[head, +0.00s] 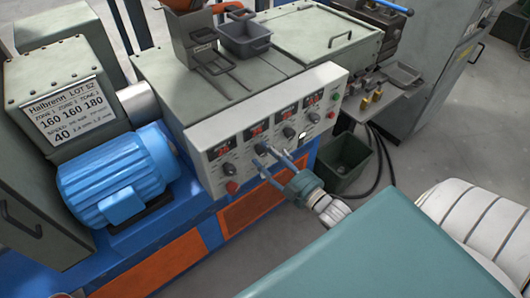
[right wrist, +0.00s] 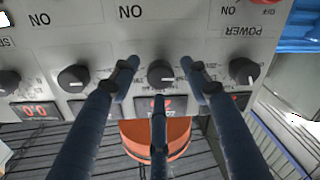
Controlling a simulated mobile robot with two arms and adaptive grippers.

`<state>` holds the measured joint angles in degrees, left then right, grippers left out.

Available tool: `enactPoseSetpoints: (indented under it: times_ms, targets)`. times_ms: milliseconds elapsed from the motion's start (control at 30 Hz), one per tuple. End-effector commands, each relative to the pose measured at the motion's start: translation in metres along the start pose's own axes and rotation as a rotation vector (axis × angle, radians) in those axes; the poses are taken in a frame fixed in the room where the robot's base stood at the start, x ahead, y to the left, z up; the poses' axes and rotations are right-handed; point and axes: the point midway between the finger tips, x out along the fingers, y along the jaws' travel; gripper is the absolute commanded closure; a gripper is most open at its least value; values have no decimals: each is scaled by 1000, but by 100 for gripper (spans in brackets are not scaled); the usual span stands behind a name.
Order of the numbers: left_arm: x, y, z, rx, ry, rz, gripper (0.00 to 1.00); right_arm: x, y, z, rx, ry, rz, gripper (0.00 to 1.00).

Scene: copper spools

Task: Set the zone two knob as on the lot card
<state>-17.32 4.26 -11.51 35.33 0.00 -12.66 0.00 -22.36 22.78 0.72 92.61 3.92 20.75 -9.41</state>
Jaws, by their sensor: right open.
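The lot card (head: 65,112) on the grey housing at left reads 160, 160, 180 for zones 1, 2 and 3, and speed 40. The control panel (head: 205,132) has a row of red displays with dark knobs below. The second knob from its left end, taken as the zone two knob (right wrist: 160,73), stands between the fingertips of my right gripper (head: 263,157) in the right wrist view. The fingers (right wrist: 159,76) are open around this knob. Contact cannot be told. The fingers partly cover its display (right wrist: 165,103), so its digits are unreadable. My left gripper is not in view.
Neighbouring knobs (right wrist: 73,77) and (right wrist: 243,71) sit close on both sides. A red button (head: 232,187) is at the panel's lower left. A blue motor (head: 118,178) stands left, and a dark green bin (head: 347,165) stands right of the panel.

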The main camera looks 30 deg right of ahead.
Motion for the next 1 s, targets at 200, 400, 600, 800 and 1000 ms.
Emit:
enactPoseSetpoints:
  times_ms: [200, 400, 600, 800, 1000]
  targets:
    - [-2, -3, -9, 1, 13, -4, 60, 13, 0, 0, 0, -1, 0, 54]
    - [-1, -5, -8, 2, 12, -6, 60, 14, 0, 0, 0, -1, 0, 54]
    - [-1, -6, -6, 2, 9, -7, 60, 14, 0, 0, 1, -1, 0, 86]
    - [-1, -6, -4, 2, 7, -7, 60, 13, -1, 1, 2, -3, -1, 99]
    - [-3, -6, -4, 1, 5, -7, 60, 13, -1, 1, 37, -3, -1, 99]
